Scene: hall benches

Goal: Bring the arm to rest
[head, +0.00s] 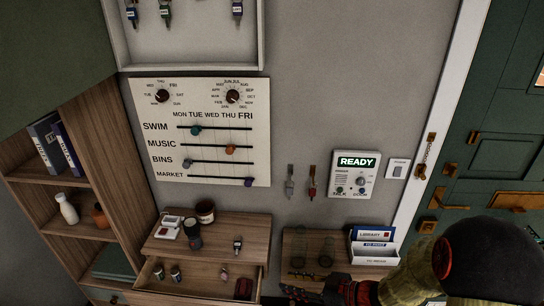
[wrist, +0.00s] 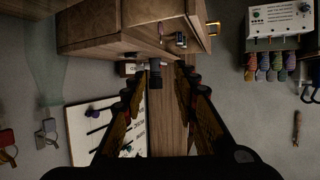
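My arm reaches in from the lower right of the head view. My gripper (head: 290,283) is low in that view, in front of the small wooden shelf (head: 296,242) below the READY panel. In the wrist view my gripper (wrist: 158,78) has its two fingers spread with a gap between them. A small dark object (wrist: 155,76) shows in the gap, and no finger visibly touches it. I cannot tell how far beyond the fingertips it is. Nothing is seen held.
An open drawer (head: 200,280) with small items juts out under a wooden cabinet top (head: 222,228). A white letter holder (head: 373,248) stands on the shelf near my arm. A slider board (head: 215,130) hangs on the wall. A green door (head: 490,150) is at right.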

